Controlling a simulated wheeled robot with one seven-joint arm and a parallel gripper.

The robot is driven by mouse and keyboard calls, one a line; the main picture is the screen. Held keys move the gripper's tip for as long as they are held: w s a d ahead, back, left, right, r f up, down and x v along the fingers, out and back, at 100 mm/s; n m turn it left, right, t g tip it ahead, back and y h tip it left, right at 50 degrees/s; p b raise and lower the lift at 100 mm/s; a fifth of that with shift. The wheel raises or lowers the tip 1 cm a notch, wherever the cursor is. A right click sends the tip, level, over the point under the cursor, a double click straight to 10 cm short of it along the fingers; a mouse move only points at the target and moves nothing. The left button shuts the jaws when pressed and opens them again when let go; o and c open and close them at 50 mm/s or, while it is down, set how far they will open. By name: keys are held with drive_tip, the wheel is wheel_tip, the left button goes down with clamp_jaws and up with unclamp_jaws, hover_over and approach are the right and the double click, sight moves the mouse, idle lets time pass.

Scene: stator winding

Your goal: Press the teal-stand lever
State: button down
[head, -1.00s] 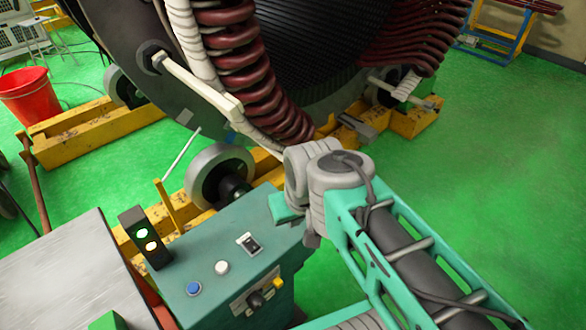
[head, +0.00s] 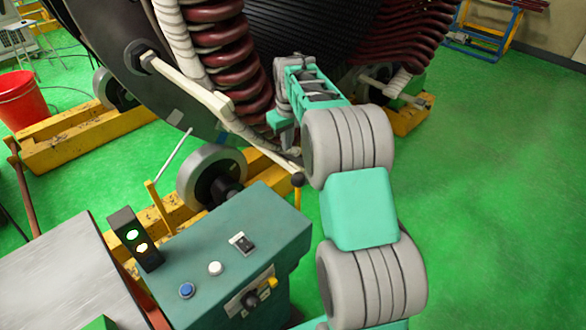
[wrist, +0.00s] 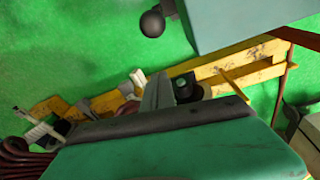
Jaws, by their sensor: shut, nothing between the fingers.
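The teal stand (head: 215,240) is at the lower middle of the head view. Its lever shows at its right back corner as a thin upright rod with a dark ball knob (head: 298,180). In the wrist view the knob (wrist: 152,23) is at the top, beside the teal stand (wrist: 235,20). My gripper (head: 284,135) is beyond and above the knob in the head view, apart from it. In the wrist view my gripper (wrist: 158,92) is shut and empty, with its grey fingers below the knob in the picture. Its fingertips are hard to make out in the head view.
The large stator with dark red coils (head: 215,40) stands behind my gripper, close to it. A yellow frame (head: 75,140) with grey rollers (head: 205,175) lies behind the stand. A red bucket (head: 22,98) is at left. The green floor at right is clear.

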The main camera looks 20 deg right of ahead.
drive_tip(key=shift+f, duration=0.1)
wheel_tip(320, 180, down, 9)
drive_tip(key=s+p, duration=0.2)
drive_tip(key=p, duration=0.1)
drive_tip(key=shift+s+d+p, duration=0.15)
drive_tip(key=shift+d+p, duration=0.25)
